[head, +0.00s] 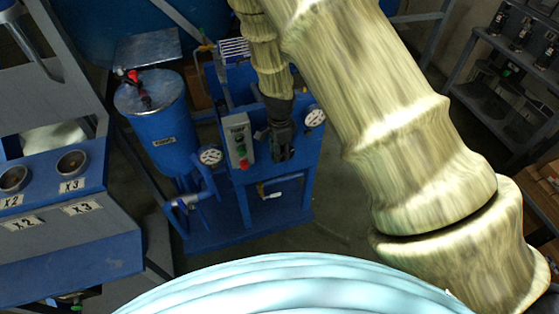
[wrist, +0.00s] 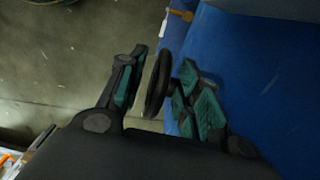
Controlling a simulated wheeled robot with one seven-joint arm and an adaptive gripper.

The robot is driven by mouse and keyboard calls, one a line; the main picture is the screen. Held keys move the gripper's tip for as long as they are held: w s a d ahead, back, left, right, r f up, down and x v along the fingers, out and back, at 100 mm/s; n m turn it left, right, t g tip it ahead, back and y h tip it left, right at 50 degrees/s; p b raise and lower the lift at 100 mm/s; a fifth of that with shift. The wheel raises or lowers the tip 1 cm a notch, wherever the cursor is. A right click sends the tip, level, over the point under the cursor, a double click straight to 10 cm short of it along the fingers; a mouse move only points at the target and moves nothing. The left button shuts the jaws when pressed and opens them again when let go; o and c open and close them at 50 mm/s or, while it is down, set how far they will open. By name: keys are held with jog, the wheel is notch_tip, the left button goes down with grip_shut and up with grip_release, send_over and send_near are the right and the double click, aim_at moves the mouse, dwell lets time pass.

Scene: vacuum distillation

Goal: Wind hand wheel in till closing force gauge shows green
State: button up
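The black hand wheel (wrist: 157,84) shows nearly edge-on in the wrist view, on a short stub beside a blue panel. My gripper (wrist: 162,92) has its green-padded fingers spread on either side of the wheel. A gap shows between the left finger and the wheel; whether the right finger touches it I cannot tell. In the head view my gripper (head: 281,145) is at the front of the blue machine (head: 240,205) and hides the wheel. White dial gauges sit to its right (head: 315,117) and lower left (head: 210,156); their readings and which is the closing force gauge are unclear.
A grey control box (head: 238,140) with green and red buttons is close left of my gripper. A blue tank (head: 160,125) stands further left, beside a grey bench (head: 60,225). A dark shelf (head: 500,80) is at the right. Open floor (head: 340,215) lies right of the machine.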

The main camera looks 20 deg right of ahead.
jog(key=shift+f+b, duration=1)
jog(key=shift+f, duration=0.6)
jog(key=shift+c, duration=0.2)
grip_shut()
